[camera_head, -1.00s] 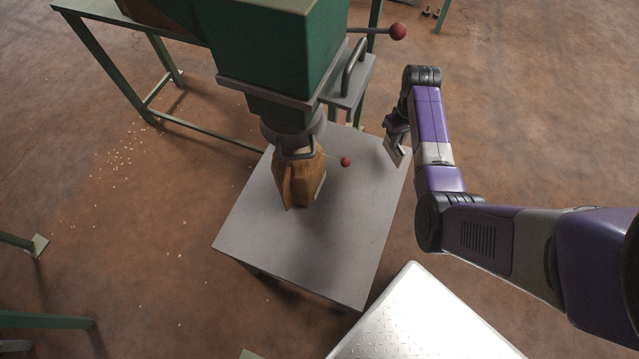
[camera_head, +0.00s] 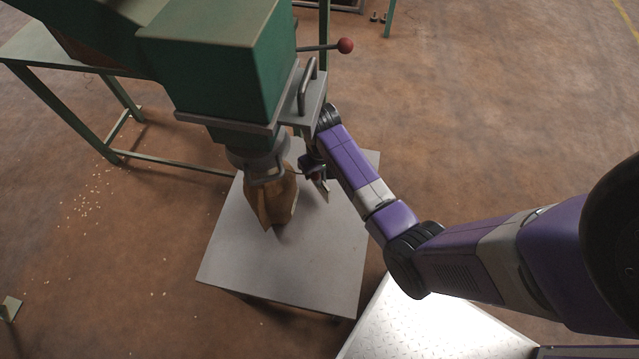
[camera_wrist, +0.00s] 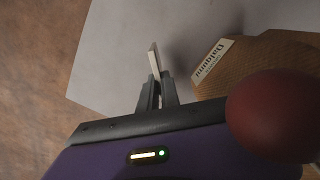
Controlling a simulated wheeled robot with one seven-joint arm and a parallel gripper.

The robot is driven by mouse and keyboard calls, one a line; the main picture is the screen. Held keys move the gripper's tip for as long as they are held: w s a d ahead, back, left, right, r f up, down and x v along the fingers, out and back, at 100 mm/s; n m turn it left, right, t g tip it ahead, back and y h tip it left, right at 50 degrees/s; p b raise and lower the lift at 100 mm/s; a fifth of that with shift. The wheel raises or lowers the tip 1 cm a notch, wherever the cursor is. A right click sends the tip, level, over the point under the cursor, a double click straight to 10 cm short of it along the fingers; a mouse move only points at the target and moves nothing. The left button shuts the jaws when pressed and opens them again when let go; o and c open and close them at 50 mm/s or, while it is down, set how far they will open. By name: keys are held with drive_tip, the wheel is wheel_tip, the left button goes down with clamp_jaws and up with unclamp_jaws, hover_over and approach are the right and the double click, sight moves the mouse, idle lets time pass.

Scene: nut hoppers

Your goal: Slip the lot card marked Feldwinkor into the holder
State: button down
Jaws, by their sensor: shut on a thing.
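My gripper (camera_head: 319,180) is shut on a thin pale card, which shows edge-on in the wrist view (camera_wrist: 153,60) and as a small light plate in the head view (camera_head: 324,190). The gripper (camera_wrist: 156,88) holds it above the steel table, just right of a brown sack. I cannot read any marking on the card. I cannot make out a card holder in either view. The sack (camera_head: 272,200) hangs or stands under the hopper spout (camera_head: 258,160). A white printed label (camera_wrist: 212,59) shows on the sack in the wrist view; its wording is not clearly legible.
A red ball knob (camera_wrist: 278,115) is very close to my gripper's right side in the wrist view. The green hopper (camera_head: 215,70) and its grey handle (camera_head: 307,85) stand above. The steel table (camera_head: 310,265) is clear in front. A bright metal platform (camera_head: 425,325) lies at the bottom.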

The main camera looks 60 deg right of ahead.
sight(320, 192)
drive_tip(key=shift+a+f+b, duration=0.15)
drive_tip(key=shift+f+b, duration=0.2)
drive_tip(key=shift+f, duration=1.4)
drive_tip(key=shift+f, duration=0.15)
drive_tip(key=c, duration=1.6)
unclamp_jaws()
